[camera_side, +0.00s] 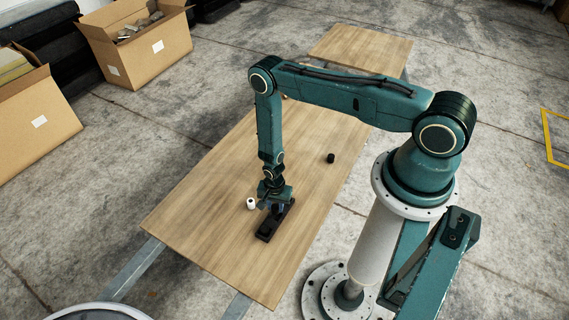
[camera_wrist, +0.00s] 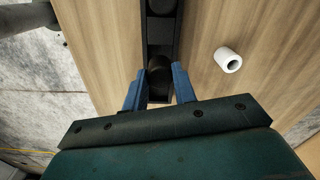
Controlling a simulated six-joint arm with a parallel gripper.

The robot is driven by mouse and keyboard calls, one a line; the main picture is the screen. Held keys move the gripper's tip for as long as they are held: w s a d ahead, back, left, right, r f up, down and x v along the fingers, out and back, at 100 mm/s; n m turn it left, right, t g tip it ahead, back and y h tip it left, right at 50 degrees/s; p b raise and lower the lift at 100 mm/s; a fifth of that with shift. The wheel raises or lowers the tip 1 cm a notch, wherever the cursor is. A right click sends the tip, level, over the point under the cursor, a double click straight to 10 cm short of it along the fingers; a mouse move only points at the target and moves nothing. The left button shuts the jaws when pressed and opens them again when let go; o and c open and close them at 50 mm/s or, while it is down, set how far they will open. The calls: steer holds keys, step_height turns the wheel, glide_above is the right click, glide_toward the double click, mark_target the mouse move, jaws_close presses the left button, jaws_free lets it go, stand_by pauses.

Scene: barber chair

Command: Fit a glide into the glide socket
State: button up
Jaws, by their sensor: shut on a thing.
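My gripper (camera_wrist: 158,88) has two blue fingers. They are shut on a dark cylinder, apparently a glide (camera_wrist: 158,73), seen between the fingertips in the wrist view. It is over the black base piece (camera_wrist: 160,32), a long narrow bar with dark recesses that lies on the wooden table. In the side view my gripper (camera_side: 272,206) is low over this bar (camera_side: 266,231), and the held glide cannot be made out. Which recess is the glide socket, and whether the glide touches it, I cannot tell. Another black cylinder (camera_side: 331,158) stands on the table, farther back to the right.
A white hollow cylinder (camera_side: 251,203) is on the table close to the left of my gripper; it also shows in the wrist view (camera_wrist: 228,60). The wooden table (camera_side: 215,180) is otherwise mostly clear. Cardboard boxes (camera_side: 135,50) stand on the floor at the back left.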

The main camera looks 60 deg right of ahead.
mark_target(275, 207)
steer(key=shift+f, duration=0.1)
steer(key=shift+f, duration=1.8)
steer(key=shift+f, duration=0.15)
steer(key=o, duration=0.9)
steer(key=shift+o, duration=0.2)
steer(key=shift+r, duration=6.15)
